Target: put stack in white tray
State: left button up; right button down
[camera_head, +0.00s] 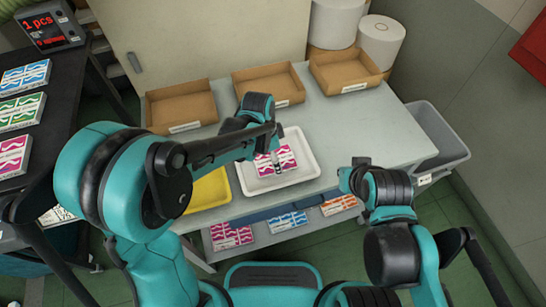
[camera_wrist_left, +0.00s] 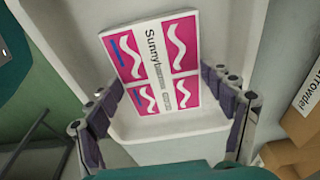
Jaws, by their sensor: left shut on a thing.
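The stack (camera_head: 286,157) of pink-and-white printed cards is over the white tray (camera_head: 311,170) in the head view, within its rim. My left gripper (camera_head: 277,158) is shut on the stack from above. In the left wrist view the stack (camera_wrist_left: 150,62) shows its "Sunny" label face between the two fingers (camera_wrist_left: 168,108), with the white tray (camera_wrist_left: 205,128) behind it. I cannot tell whether the stack touches the tray floor. My right gripper (camera_head: 352,172) is apart from the tray, to its right above the table; its finger opening is unclear.
A yellow tray (camera_head: 208,191) is left of the white tray. Three cardboard boxes (camera_head: 268,86) line the table's back, near white rolls (camera_head: 381,40). A grey bin (camera_head: 438,137) is at the right. More stacks (camera_head: 232,236) lie on a lower shelf. The table's right part is clear.

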pick_arm(q)
jog(key=shift+f, duration=0.1)
jog(key=shift+f, duration=0.15)
jog(key=o, duration=1.3)
jog(key=shift+c, duration=0.2)
